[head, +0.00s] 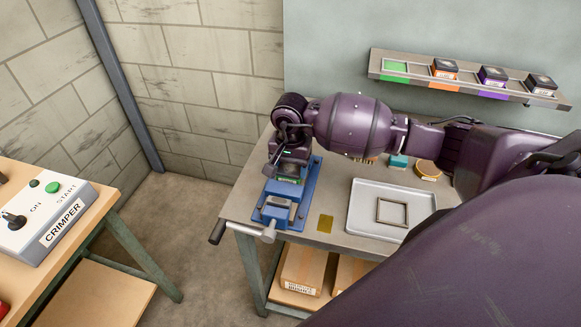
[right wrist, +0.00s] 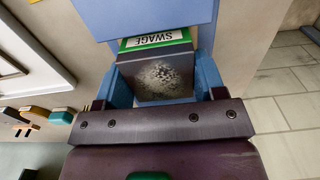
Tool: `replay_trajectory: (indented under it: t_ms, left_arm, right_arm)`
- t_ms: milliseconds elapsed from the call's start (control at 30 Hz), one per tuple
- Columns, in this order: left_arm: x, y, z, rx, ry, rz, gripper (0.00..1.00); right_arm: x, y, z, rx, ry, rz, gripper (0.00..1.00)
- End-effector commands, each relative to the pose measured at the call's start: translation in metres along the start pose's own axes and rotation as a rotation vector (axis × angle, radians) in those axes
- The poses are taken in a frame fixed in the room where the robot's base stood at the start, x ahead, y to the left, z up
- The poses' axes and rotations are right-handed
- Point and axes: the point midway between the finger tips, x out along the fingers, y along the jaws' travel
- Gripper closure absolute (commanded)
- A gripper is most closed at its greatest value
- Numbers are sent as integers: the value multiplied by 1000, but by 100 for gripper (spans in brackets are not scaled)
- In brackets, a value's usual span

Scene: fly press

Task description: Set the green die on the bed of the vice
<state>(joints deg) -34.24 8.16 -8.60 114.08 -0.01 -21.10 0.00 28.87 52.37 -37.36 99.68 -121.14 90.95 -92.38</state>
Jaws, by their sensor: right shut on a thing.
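The green die (right wrist: 155,75) is a dark block with a green-edged label reading SWAGE. My right gripper (head: 288,173) is shut on it, and the die shows in the right wrist view between the fingers. The blue vice (head: 275,213) is fixed at the left end of the workbench, and its blue body also shows in the right wrist view (right wrist: 150,15). The gripper points down over the far part of the vice, with the die low at the bed. A sliver of green shows there; I cannot tell whether the die touches the bed. My left gripper is out of view.
A wall shelf (head: 470,88) has an empty green-marked place (head: 395,68) and three other dies. A grey tray (head: 365,205) with a square frame (head: 392,212) lies right of the vice. The crimper box (head: 45,215) stands on a separate table at left.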

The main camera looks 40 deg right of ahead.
Motion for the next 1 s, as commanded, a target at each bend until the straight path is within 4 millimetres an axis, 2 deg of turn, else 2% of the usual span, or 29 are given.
replay_trajectory:
  t_ms: [467,500,633,1000]
  left_arm:
    - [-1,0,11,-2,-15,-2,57]
    - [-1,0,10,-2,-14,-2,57]
    - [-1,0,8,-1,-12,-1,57]
    - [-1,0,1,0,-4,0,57]
  right_arm:
    - [7,-1,-1,0,3,-3,93]
    - [8,0,0,0,1,0,30]
    - [7,0,0,1,1,0,11]
    - [4,0,0,1,0,0,11]
